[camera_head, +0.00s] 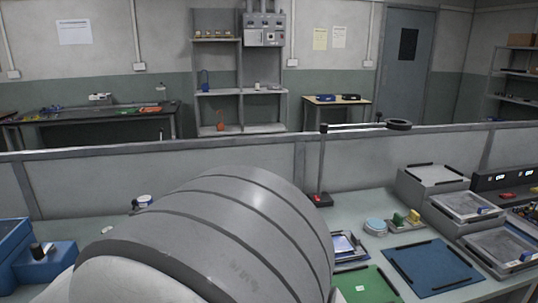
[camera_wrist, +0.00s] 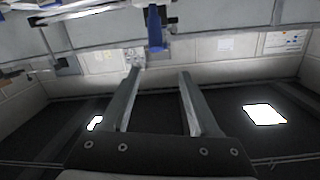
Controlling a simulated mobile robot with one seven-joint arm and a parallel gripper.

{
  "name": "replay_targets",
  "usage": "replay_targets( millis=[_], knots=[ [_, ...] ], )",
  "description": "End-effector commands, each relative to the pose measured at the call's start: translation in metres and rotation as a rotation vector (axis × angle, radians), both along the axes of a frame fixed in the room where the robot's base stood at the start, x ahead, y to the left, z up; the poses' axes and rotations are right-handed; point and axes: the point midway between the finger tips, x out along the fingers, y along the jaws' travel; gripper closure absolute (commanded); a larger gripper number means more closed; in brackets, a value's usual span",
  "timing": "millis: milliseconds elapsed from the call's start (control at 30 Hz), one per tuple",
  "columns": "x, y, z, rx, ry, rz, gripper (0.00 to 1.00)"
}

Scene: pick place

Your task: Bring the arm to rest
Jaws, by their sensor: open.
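My gripper (camera_wrist: 160,75) shows in the wrist view with its two long grey fingers apart and nothing between them. The wrist view is turned over: dark ceiling with bright lamps lies low in the picture, and wall and shelving lie along the top. In the head view a large grey rounded link of my arm fills the lower middle, close to the camera. My gripper is not seen in the head view. The workbench (camera_head: 375,197) behind the arm is partly hidden by it.
Right of the arm are a green mat (camera_head: 365,284), a blue mat (camera_head: 432,266), a small tray (camera_head: 347,246), a round light-blue tin (camera_head: 375,226) and grey machines (camera_head: 463,207). Blue bins (camera_head: 14,243) stand at the left. A low partition (camera_head: 100,187) runs behind the bench.

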Motion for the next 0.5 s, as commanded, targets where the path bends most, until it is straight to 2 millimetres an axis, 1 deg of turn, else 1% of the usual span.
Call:
replay_targets(
  millis=[33,100,167,200,267,300,367,400,467,500],
  knots=[
    [0.021,-0.012,0.027,0.029,0.020,0.025,0.38],
    [0.040,-0.025,0.049,0.052,0.054,0.078,0.38],
    [0.054,-0.039,0.066,0.063,0.083,0.120,0.38],
    [0.061,-0.049,0.077,0.066,0.102,0.146,0.38],
    [0.070,-0.066,0.092,0.064,0.132,0.182,0.38],
    [0.074,-0.079,0.101,0.060,0.151,0.203,0.38],
    [0.078,-0.101,0.113,0.046,0.184,0.229,0.38],
    [0.080,-0.116,0.119,0.034,0.208,0.243,0.38],
    [0.079,-0.140,0.127,0.011,0.246,0.260,0.38],
    [0.077,-0.157,0.131,-0.006,0.272,0.267,0.38]
  ],
)
